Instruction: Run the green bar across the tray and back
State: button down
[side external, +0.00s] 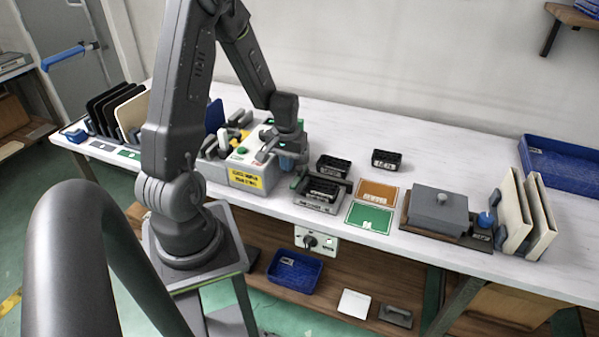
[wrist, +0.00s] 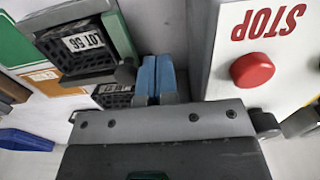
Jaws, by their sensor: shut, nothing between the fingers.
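A black lot tray (side external: 322,188) sits in a grey metal fixture (side external: 318,206) near the bench's front edge. In the wrist view the tray (wrist: 88,60) has a white label reading LOT 56. My gripper (side external: 290,162) is left of the fixture, beside the control box. Its blue fingers, seen in the wrist view (wrist: 158,75), are together with nothing between them.
The control box (side external: 246,180) with a red STOP button (wrist: 252,70) stands close by. Two black trays (side external: 333,166) (side external: 386,160) are behind the fixture. Orange (side external: 377,190) and green (side external: 369,218) cards lie right of it, then a grey lidded box (side external: 438,208).

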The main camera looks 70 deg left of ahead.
jog(key=shift+w+d, duration=4.7)
jog(key=shift+d, duration=0.05)
jog(key=shift+s+a, duration=0.1)
jog(key=shift+a, duration=0.05)
jog(key=shift+s+a, duration=0.2)
notch_tip(320, 180, up, 7)
jog(key=shift+r, duration=0.1)
dwell(0.3)
